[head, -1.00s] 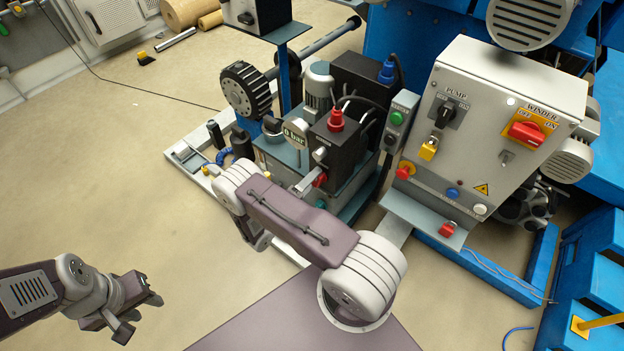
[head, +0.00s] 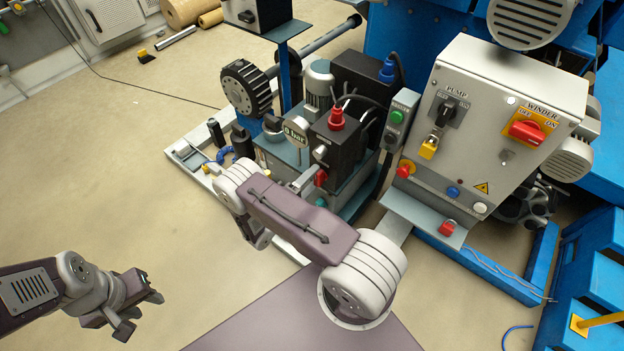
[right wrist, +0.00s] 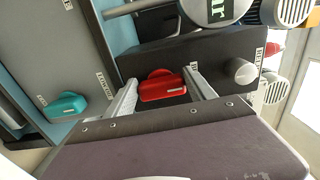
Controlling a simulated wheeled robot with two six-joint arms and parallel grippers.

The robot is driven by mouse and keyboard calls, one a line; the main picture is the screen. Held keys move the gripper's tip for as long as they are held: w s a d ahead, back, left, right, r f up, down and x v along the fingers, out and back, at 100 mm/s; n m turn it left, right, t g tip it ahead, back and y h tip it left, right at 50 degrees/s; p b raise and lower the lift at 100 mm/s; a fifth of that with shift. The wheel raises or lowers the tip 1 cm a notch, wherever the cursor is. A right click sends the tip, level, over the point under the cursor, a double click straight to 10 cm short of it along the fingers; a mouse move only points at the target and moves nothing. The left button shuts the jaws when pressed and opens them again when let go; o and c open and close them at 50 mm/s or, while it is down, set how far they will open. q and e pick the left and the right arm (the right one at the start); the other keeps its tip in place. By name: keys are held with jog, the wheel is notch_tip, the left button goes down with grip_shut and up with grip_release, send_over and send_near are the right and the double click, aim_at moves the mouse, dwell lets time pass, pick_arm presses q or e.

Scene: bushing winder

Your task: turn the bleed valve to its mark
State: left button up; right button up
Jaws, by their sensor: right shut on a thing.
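The bleed valve appears to be the small red handle (head: 321,177) on the front of the black valve block (head: 336,143). It also shows in the right wrist view as a red lever (right wrist: 162,86) on the dark block face, between my two fingers. My right gripper (head: 314,178) is shut on this red handle; its fingers also show in the right wrist view (right wrist: 160,80). My left gripper (head: 140,312) is open and empty over the floor at the lower left.
A teal handle (right wrist: 68,106) sits left of the red one in the right wrist view. A round gauge (head: 297,132) and a red knob (head: 336,120) are close to the gripper. The grey control panel (head: 500,140) stands to the right.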

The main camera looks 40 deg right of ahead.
jog(key=o, duration=1.4)
jog(key=p+v, duration=0.2)
jog(key=v, duration=0.7)
